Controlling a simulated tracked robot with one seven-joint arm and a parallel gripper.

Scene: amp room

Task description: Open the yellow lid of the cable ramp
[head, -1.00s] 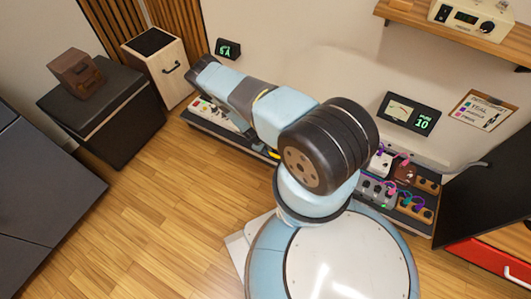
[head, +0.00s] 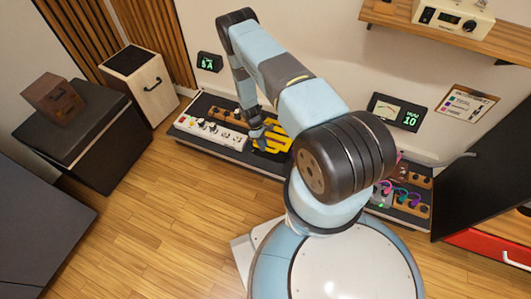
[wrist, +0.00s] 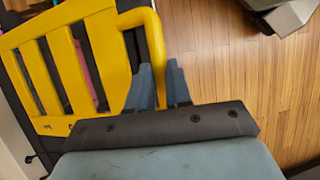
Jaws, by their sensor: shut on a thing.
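The yellow slatted lid (head: 276,139) of the cable ramp lies along the black board by the wall, in the middle of the head view. In the wrist view the lid (wrist: 72,70) fills the left side, with bits of pink showing through its slots. A bent yellow bar handle (wrist: 152,32) stands off its right edge. My gripper (wrist: 160,72) is shut on the handle, whose lower part runs down between the two fingers. In the head view my gripper (head: 258,134) is at the lid's left end. I cannot tell whether the lid is raised at all.
A white panel with knobs (head: 208,132) and a wooden strip sit on the board left of the lid. Pedals and coloured cables (head: 398,193) are at its right, partly behind my arm. A cream cabinet (head: 143,82) stands at left. The wooden floor (head: 165,215) in front is clear.

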